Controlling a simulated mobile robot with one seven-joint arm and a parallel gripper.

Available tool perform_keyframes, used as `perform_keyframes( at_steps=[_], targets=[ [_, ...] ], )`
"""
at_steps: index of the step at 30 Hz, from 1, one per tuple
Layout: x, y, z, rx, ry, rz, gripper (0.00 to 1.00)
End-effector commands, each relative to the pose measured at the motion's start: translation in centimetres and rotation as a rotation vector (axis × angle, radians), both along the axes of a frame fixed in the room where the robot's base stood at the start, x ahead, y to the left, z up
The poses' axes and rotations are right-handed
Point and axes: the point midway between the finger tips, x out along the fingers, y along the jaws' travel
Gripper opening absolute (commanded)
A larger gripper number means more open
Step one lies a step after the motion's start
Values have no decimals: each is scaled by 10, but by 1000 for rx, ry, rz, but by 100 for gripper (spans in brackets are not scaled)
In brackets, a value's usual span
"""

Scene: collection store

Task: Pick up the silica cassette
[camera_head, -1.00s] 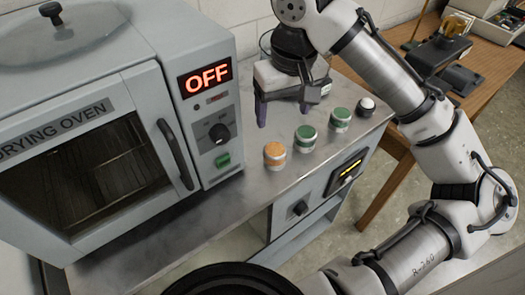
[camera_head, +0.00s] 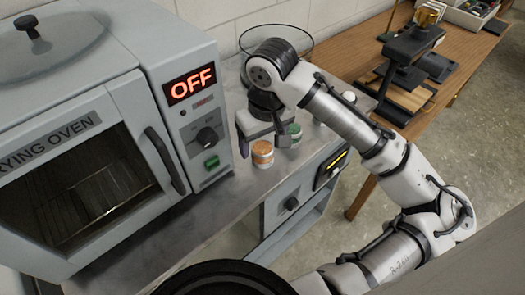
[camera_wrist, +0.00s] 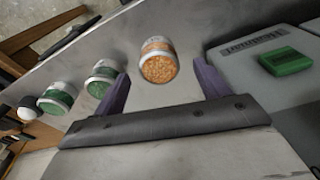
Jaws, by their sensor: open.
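The orange silica cassette (camera_head: 262,153), a small round jar with orange beads and a pale rim, stands on the metal counter beside the oven. In the wrist view the orange cassette (camera_wrist: 158,66) lies between the two purple fingertips, or just beyond them; I cannot tell which. Two similar cassettes hold green beads; one (camera_head: 294,131) shows beside my gripper, and both show in the wrist view, the nearer (camera_wrist: 102,80) and the farther (camera_wrist: 57,97). My gripper (camera_head: 262,140) is open and empty, close above and behind the orange cassette.
The drying oven (camera_head: 95,140), its display reading OFF, stands close left of my gripper. A white round knob-like piece (camera_wrist: 27,112) sits past the green cassettes. The counter front (camera_head: 215,215) is clear. A wooden table (camera_head: 400,100) with equipment stands at the right.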

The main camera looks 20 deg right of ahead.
Motion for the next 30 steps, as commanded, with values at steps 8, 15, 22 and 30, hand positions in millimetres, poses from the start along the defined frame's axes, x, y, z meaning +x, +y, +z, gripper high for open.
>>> perform_keyframes(
  at_steps=[8, 15, 22, 30],
  targets=[
    [5, -1, -33, 0, 1, 0, 74],
    [5, 0, -37, 0, 2, 1, 74],
    [5, 0, -37, 0, 2, 0, 48],
    [5, 0, -37, 0, 1, 0, 24]
  ],
)
